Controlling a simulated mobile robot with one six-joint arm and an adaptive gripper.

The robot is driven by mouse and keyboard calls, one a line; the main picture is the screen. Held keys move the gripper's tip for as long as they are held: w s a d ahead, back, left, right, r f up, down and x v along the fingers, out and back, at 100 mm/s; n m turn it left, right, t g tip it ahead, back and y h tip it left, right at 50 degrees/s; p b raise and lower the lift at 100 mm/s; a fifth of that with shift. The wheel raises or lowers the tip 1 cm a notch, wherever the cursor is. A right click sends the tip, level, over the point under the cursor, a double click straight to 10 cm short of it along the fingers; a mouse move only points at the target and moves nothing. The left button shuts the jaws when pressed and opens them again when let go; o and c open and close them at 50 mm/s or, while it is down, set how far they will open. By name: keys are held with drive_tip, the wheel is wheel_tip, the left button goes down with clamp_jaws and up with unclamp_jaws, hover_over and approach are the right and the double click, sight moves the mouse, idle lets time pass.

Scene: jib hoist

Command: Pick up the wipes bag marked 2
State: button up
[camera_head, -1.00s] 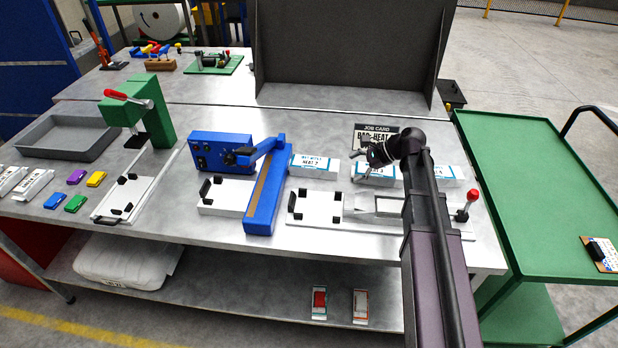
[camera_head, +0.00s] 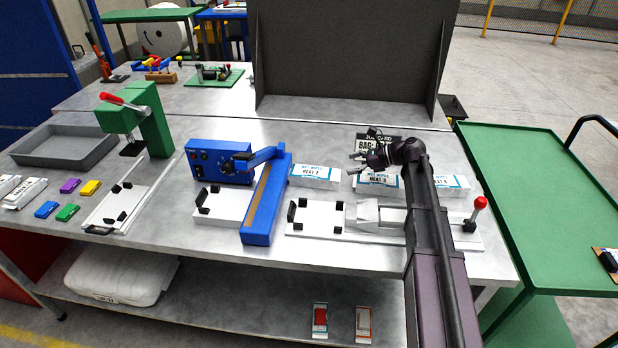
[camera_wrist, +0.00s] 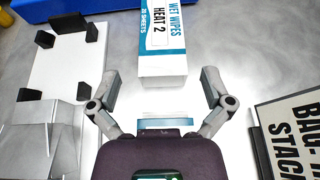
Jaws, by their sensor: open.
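The wipes bag marked 2 (camera_head: 312,174) is a white pack with a blue label reading HEAT 2. It lies on the bench to the right of the blue sealer. In the wrist view the same bag (camera_wrist: 163,45) lies ahead of the fingers, its near end facing me. My gripper (camera_head: 357,162) is open and empty, to the right of the bag in the head view. In the wrist view my gripper (camera_wrist: 160,88) has its two fingers spread apart, wider than the bag. I see no contact with the bag.
Bag HEAT 3 (camera_head: 378,184) and another bag (camera_head: 452,184) lie to the right. A job card (camera_head: 392,139) stands behind my gripper. The blue sealer (camera_head: 264,200) is left of bag 2. A white fixture (camera_head: 318,220) lies in front.

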drive_tip(key=b, duration=0.3)
approach(311, 172)
drive_tip(key=x, duration=0.4)
drive_tip(key=shift+w+a+f, duration=0.1)
drive_tip(key=shift+a+f, duration=0.05)
drive_tip(key=shift+a, duration=0.25)
drive_tip(key=shift+b+x, duration=0.9)
drive_tip(key=shift+x, duration=1.7)
drive_tip(key=shift+w+d, duration=0.1)
drive_tip(key=c, duration=0.4)
